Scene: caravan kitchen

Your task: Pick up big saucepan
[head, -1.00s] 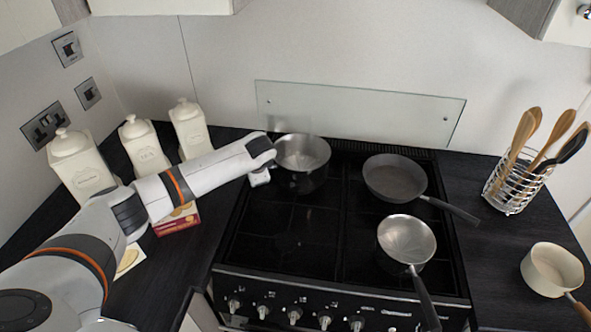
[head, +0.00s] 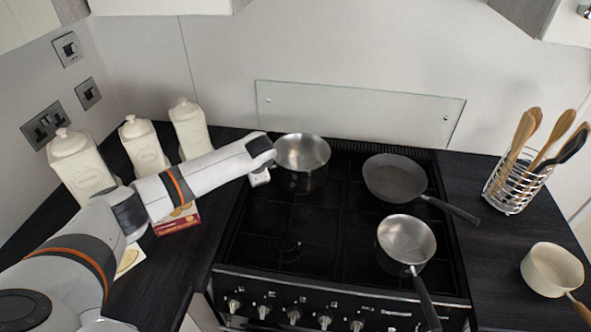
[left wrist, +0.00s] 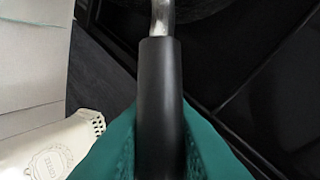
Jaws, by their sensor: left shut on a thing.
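The big saucepan (head: 302,152), a shiny steel pan, is at the back left of the hob. My left gripper (head: 261,178) is at its left side. In the left wrist view its black handle (left wrist: 161,100) with a steel neck runs between the teal fingers (left wrist: 161,150), which are shut on it. The far part of the pan is outside the wrist view. I cannot tell whether the pan's base touches the hob. My right gripper is not in view.
A dark frying pan (head: 394,180) and a smaller steel saucepan (head: 406,240) stand on the hob's right side. Cream canisters (head: 143,148) and a red box (head: 178,222) are at left. A utensil basket (head: 515,187) and cream pan (head: 553,268) are at right. The hob's front left is clear.

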